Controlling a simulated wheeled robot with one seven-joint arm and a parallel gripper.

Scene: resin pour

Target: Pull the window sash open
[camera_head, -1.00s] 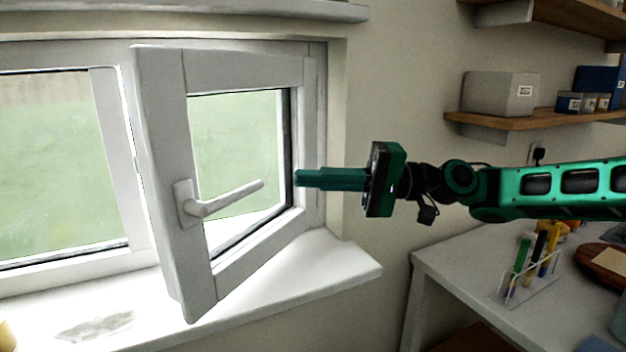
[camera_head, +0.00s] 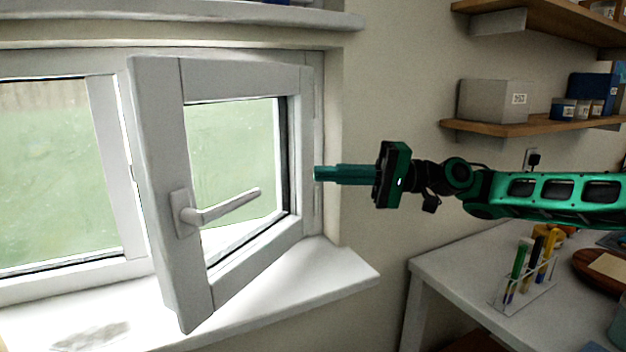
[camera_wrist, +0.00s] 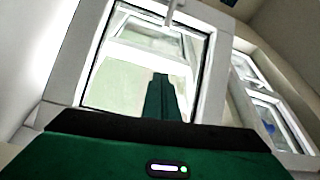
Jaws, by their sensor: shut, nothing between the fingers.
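The white window sash (camera_head: 168,260) stands ajar, swung into the room on its right-hand side hinges. Its lever handle (camera_head: 222,207) is on the left stile and points right, tilted slightly up. My gripper (camera_head: 316,173) is shut and empty, pointing left, to the right of the handle and near the sash's hinge side in the head view. I cannot tell how deep the gap to the sash is. In the wrist view my gripper (camera_wrist: 160,78) shows in front of the sash glass, and the sash (camera_wrist: 213,70) shows tilted with part of the handle (camera_wrist: 172,10) at the top edge.
The white sill (camera_head: 345,275) lies below the sash. A desk (camera_head: 440,268) with a tube rack (camera_head: 522,290) stands at the lower right. A wall shelf (camera_head: 520,126) holds a grey box (camera_head: 490,100) and small tins.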

